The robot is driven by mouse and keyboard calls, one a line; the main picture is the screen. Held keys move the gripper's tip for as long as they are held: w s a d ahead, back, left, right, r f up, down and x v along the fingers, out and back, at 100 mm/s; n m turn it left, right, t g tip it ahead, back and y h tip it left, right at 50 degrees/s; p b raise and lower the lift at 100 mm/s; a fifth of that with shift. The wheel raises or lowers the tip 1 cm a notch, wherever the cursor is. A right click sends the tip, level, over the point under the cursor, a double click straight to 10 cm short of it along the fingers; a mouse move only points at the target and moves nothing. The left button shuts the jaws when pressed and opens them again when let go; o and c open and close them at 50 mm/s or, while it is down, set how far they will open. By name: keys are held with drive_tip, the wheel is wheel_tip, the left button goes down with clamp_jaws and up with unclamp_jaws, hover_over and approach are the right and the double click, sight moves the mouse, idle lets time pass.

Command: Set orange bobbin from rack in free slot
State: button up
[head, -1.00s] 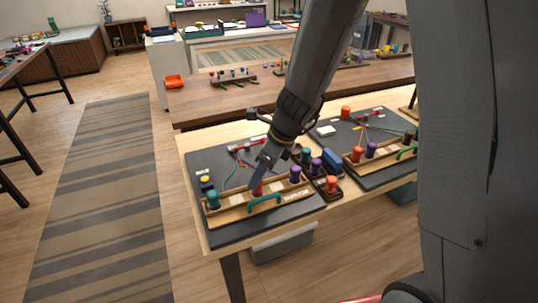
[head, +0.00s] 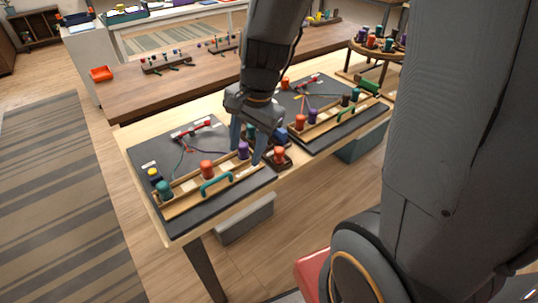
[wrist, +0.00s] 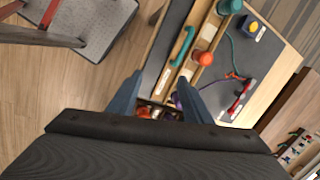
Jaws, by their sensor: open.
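An orange bobbin (head: 280,154) stands in a small dark rack (head: 285,164) between the two boards; the rack also holds darker bobbins, partly hidden by my gripper. The near-left dark board (head: 150,155) carries a wooden holder (head: 180,205) with a teal bobbin (head: 164,188), another orange bobbin (head: 206,169) and a purple bobbin (head: 243,150). A gap shows between the teal and orange ones; I cannot make out its slot clearly. My gripper (head: 246,157) is open and empty, near the purple bobbin and rack. In the wrist view, an orange top (wrist: 145,112) shows low between the fingers.
A teal handle (head: 216,184) rises at the holder's front. A red-ended tool (head: 193,128) and cords lie on the board behind. A second board (head: 335,138) with bobbins stands right of the rack. A grey bin (head: 245,220) is below the table.

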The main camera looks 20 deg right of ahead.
drive_tip(key=s+d+n+h, duration=0.1)
drive_tip(key=s+d+n, duration=0.4)
drive_tip(key=n, duration=0.6)
drive_tip(key=shift+s+f+h, duration=0.25)
drive_tip(key=shift+s+h, duration=0.15)
idle(1.9)
